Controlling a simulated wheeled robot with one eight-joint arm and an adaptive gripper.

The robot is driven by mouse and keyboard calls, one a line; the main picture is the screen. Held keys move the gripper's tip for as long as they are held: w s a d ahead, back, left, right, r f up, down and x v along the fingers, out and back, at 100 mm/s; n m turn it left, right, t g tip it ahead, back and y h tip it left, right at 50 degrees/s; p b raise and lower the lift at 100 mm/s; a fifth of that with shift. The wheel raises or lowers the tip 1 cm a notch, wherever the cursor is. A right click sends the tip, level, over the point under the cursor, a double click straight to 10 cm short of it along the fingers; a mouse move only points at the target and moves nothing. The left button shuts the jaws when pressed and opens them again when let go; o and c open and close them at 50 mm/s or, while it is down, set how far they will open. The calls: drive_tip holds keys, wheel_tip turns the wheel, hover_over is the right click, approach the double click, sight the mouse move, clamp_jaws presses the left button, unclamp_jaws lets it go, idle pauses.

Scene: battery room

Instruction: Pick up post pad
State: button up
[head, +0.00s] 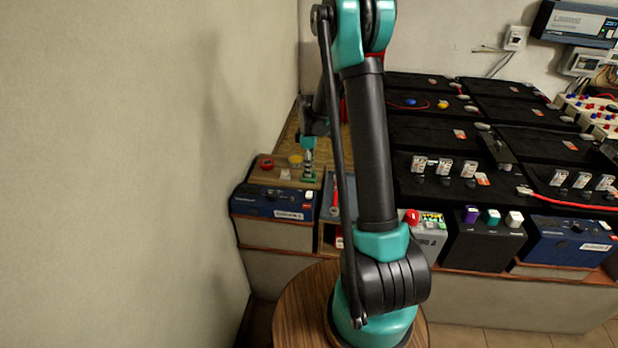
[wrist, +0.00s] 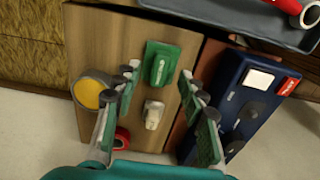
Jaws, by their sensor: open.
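A wooden board (wrist: 110,40) carries several small items. A green block with white markings (wrist: 162,68) lies at its upper middle in the wrist view, and a small off-white piece (wrist: 153,114) lies below it. I cannot tell for certain which of these is the post pad. My gripper (wrist: 160,80) is open and empty, its fingers spread to either side of the two pieces, apart from both. In the head view my gripper (head: 309,158) hangs over the board's right part, by the green block (head: 308,179); the off-white piece (head: 285,174) is to its left.
A yellow roll (wrist: 88,92) and a red ring (wrist: 122,138) lie left of the pieces on the board. A dark blue box (wrist: 240,105) stands close to my right finger. A grey tray (wrist: 230,22) with a red-handled tool is at the upper right. A wall (head: 130,150) is left.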

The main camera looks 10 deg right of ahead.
drive_tip(key=shift+f, duration=1.2)
clamp_jaws()
wheel_tip(320, 180, up, 20)
drive_tip(key=c, duration=0.7)
unclamp_jaws()
clamp_jaws()
